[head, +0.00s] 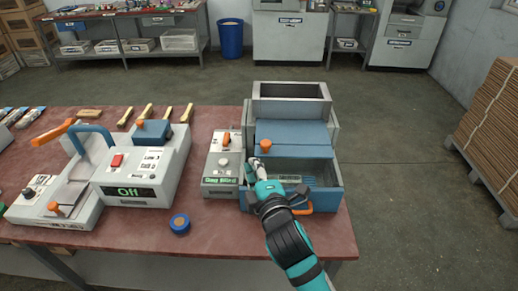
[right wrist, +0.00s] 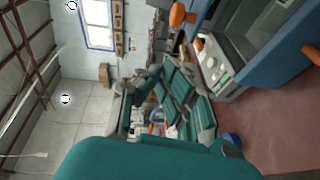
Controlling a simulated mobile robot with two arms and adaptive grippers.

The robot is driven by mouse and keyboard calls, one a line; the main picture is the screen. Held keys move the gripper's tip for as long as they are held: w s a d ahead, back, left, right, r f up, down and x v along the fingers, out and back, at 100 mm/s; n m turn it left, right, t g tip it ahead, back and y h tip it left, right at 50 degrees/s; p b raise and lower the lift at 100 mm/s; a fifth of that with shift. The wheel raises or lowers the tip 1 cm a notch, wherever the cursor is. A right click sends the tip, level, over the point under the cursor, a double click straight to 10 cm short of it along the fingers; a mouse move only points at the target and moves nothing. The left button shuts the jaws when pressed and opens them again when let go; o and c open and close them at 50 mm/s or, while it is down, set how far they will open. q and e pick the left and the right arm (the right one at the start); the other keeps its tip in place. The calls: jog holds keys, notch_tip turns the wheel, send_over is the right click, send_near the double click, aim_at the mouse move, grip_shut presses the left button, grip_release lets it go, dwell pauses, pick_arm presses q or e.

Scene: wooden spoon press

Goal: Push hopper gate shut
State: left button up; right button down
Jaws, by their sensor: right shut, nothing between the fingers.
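The hopper machine (head: 334,130) stands at the right of the table in the head view, with an open grey box on top. A blue panel with an orange knob (head: 265,146), apparently the gate (head: 300,132), spans its front below that box. Below the panel is a blue-walled tray (head: 335,198) with an open top. My right gripper (head: 253,167) is shut and empty, at the tray's left side just below and left of the knob; contact cannot be told. The hopper's blue side (right wrist: 275,55) shows in the right wrist view. My left gripper is out of view.
A control box (head: 221,165) with an orange switch stands left of the hopper. Further left is a press (head: 140,180) with a display reading Off. Several wooden pieces lie at the back.

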jog(key=w, duration=0.2)
jog(key=w+p, duration=0.1)
jog(key=w, duration=0.1)
jog(key=w+d+f, duration=0.1)
jog(key=w, duration=0.1)
jog(key=shift+w+p, duration=0.25)
jog(key=shift+p, duration=0.05)
